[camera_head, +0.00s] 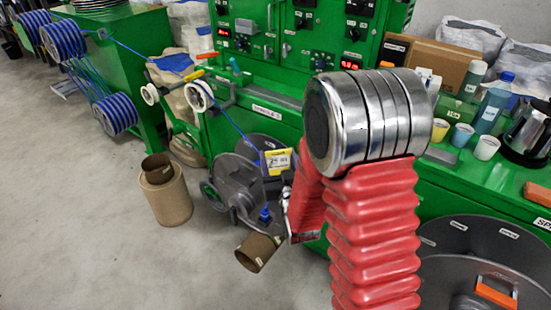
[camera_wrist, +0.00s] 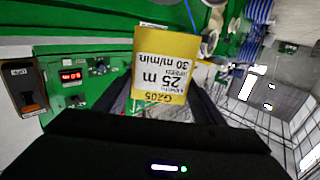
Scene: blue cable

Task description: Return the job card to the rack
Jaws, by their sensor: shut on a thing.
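The job card (camera_head: 277,162), yellow and white, stands up in front of the green machine in the head view. In the wrist view the card (camera_wrist: 166,65) fills the upper middle, its text upside down, reading G205, 25 m and 30 m/min. My gripper (camera_wrist: 163,108) is shut on the card's near edge, with a dark finger on each side. In the head view my gripper (camera_head: 283,178) is mostly hidden behind my red arm. I cannot make out the rack for certain in either view.
The green machine (camera_head: 260,78) carries control panels with red displays. Blue cable (camera_head: 235,122) runs over white pulleys behind the card. A grey reel machine (camera_head: 236,182) stands below. Cups, bottles and a kettle (camera_head: 529,132) crowd the right bench.

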